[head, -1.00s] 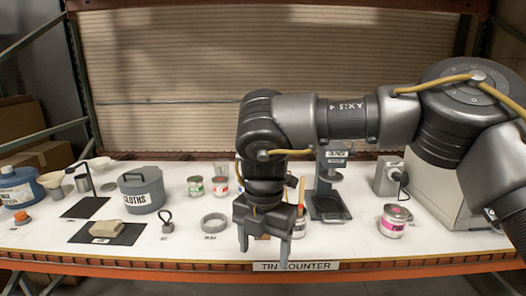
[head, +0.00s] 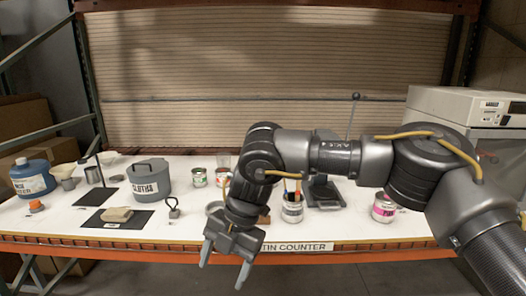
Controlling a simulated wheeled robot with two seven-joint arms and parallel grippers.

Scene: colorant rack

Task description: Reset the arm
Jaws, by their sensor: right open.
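My right gripper (head: 222,268) hangs in front of the counter's front edge, at the middle of the head view. Its two fingers are apart and nothing is between them. My right arm comes in from the right and crosses over the right part of the white counter (head: 150,224). It hides part of the grey ring and the black stand behind it. My left gripper is not in view.
On the counter are a grey cloths pot (head: 149,180), a blue bottle (head: 28,178), small tins (head: 197,177), a tin with brushes (head: 292,211) and a pink-labelled tin (head: 383,209). A white machine (head: 455,105) stands at right. The floor in front is clear.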

